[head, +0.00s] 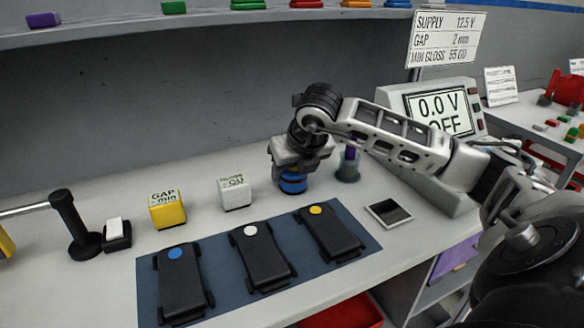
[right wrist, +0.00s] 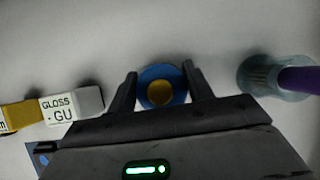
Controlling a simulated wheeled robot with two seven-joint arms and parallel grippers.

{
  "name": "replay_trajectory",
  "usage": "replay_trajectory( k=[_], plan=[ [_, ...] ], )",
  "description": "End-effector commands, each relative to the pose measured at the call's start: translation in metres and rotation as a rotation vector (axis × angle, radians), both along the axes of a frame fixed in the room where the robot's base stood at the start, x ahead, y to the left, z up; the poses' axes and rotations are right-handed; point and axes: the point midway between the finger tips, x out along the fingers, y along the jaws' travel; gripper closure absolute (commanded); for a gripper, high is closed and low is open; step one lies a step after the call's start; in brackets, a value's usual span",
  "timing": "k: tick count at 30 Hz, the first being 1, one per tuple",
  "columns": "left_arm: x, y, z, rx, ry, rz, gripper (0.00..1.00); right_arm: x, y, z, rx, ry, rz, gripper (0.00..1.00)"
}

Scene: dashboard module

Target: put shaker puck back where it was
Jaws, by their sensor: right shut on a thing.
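The shaker puck is a round blue piece, which shows under my right gripper in the head view (head: 293,184). In the right wrist view the puck (right wrist: 161,86) has a yellow centre and sits between both fingers. My right gripper (right wrist: 161,88) is shut on it, pointing down; in the head view the gripper (head: 298,168) hides the puck's top. The puck is at or just above the grey bench, behind the blue mat (head: 225,260); I cannot tell whether it touches. My left gripper is not in view.
Left of the puck stand a white gloss block (head: 234,193) and a yellow gap block (head: 167,210). A cup with a purple-handled tool (head: 348,166) stands close on the right. Three black modules (head: 262,258) lie on the mat. A small dark tray (head: 388,213) is at right.

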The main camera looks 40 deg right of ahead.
Motion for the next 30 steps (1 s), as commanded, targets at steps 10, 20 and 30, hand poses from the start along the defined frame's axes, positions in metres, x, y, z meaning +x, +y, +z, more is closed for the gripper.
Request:
replay_trajectory(
  k=[10,20,30],
  plan=[
    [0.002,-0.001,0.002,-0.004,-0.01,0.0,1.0,0.0,0.0,-0.003,0.0,0.0,0.0,0.27],
    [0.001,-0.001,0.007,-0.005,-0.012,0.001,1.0,-0.002,0.001,0.006,-0.001,-0.002,0.0,0.27],
    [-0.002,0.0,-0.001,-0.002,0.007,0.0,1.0,-0.036,0.011,0.067,-0.001,-0.005,0.001,0.27]
  ],
)
